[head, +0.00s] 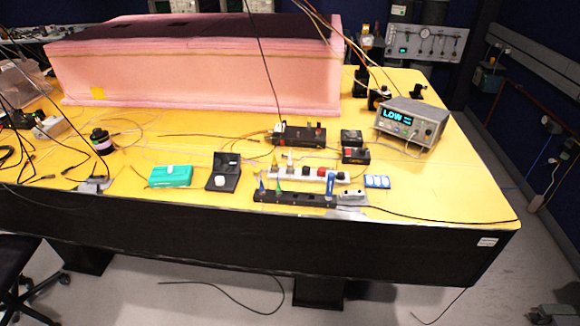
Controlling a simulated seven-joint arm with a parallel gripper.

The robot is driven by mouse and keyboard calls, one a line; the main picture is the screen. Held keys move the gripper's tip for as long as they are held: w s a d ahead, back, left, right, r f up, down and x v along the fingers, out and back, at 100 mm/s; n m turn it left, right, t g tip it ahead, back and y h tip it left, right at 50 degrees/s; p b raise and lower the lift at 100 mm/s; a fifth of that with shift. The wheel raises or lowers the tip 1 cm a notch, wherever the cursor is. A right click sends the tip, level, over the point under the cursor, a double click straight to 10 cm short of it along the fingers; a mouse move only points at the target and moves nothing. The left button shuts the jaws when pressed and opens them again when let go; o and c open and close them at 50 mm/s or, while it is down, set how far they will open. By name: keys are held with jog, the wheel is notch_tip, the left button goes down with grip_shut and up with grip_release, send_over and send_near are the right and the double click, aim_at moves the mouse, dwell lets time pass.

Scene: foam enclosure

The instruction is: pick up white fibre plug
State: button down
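A small whitish upright piece (290,159) stands at the back of a pale strip (316,175) near the table's front edge. It may be the white fibre plug, but it is too small to be sure. The pale strip also bears black and red pieces. In front of it lies a black strip (295,199) with a blue cone (262,187), a green cone (278,191) and a blue upright piece (330,187). My gripper is not in view.
A pink foam enclosure (190,80) fills the back of the yellow table (455,185). A teal box (171,176) and an open black case (223,172) lie left of the strips. A grey instrument (411,122) stands right. Thin cables cross the table and hang above it.

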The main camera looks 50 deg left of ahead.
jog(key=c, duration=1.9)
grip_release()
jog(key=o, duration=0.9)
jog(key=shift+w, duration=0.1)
